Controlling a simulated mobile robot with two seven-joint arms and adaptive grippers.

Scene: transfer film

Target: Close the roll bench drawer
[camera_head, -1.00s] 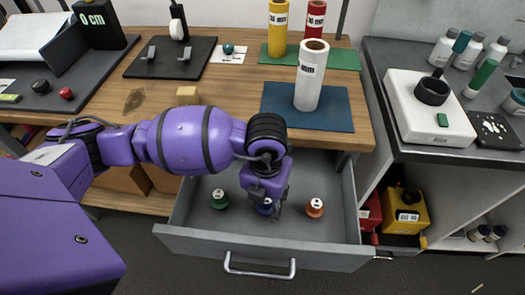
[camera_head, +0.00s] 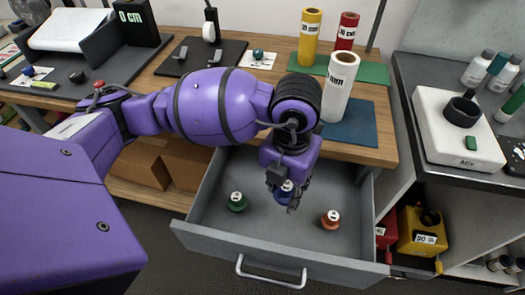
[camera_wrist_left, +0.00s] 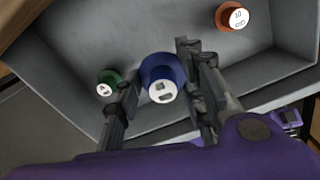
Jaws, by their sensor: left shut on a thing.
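The grey roll bench drawer (camera_head: 281,238) stands open below the wooden bench top, with a silver bar handle (camera_head: 270,275) on its front. My left gripper (camera_head: 288,198) reaches down inside the drawer and is shut on a blue spool (camera_head: 284,190). In the left wrist view, the blue spool (camera_wrist_left: 158,72) sits between the two fingers. A green spool (camera_head: 237,201) stands in the drawer to its left and an orange spool (camera_head: 330,219) to its right. My left arm hides part of the drawer's rear. My right gripper is not in view.
On the bench, a white roll (camera_head: 338,88) stands at a blue mat (camera_head: 357,124), and yellow (camera_head: 309,38) and red (camera_head: 347,33) rolls stand at a green mat. A grey counter (camera_head: 408,75) and a yellow container (camera_head: 420,231) are on the right. Cardboard boxes (camera_head: 187,163) sit below.

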